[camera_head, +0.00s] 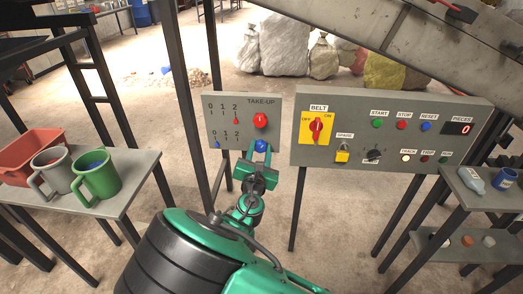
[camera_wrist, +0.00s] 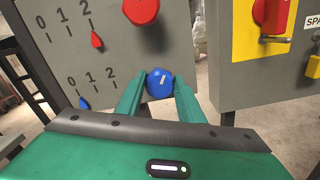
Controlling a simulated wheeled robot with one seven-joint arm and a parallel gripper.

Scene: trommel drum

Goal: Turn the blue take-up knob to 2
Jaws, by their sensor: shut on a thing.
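The blue take-up knob (camera_head: 261,146) sits low on the right of the grey TAKE-UP panel (camera_head: 224,111). It shows in the wrist view (camera_wrist: 159,83) with a short pale mark on its face. My gripper (camera_head: 258,159) has one green finger on each side of the knob and is shut on it; the fingers also show in the wrist view (camera_wrist: 159,98). The blue pointer (camera_wrist: 84,103) is at 0 on the lower scale of 0, 1, 2. The red knob (camera_wrist: 141,10) is just above, and the red pointer (camera_wrist: 96,41) is at 2 on the upper scale.
The BELT panel (camera_head: 386,171) with its red switch (camera_head: 316,128) stands close to the right. Dark posts stand behind the panels. A table at left holds a green mug (camera_head: 97,176), a grey mug and a red bin (camera_head: 28,155). A small shelf is at right.

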